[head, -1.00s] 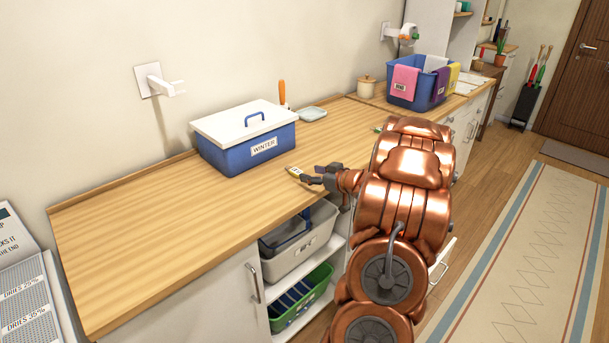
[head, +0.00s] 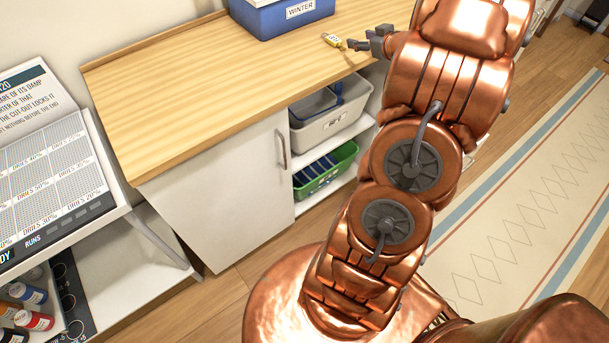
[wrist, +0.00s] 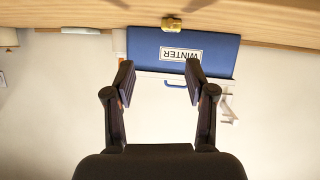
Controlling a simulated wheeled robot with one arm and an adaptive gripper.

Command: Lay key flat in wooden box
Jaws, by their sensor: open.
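My gripper (head: 364,43) is open and empty just right of a small yellow item (head: 332,39) on the wooden counter, close to its front edge. The yellow item also shows in the wrist view (wrist: 172,23), beyond the open fingers (wrist: 160,75) and apart from them. It is too small to tell whether it is the key or something with it. I cannot make out a wooden box in either current view.
A blue bin labelled WINTER (head: 285,15) stands on the counter (head: 210,75) behind the yellow item. Grey (head: 335,122) and green (head: 325,170) bins sit on shelves below. A sloped, lettered panel (head: 50,150) stands at left. The counter's left part is clear.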

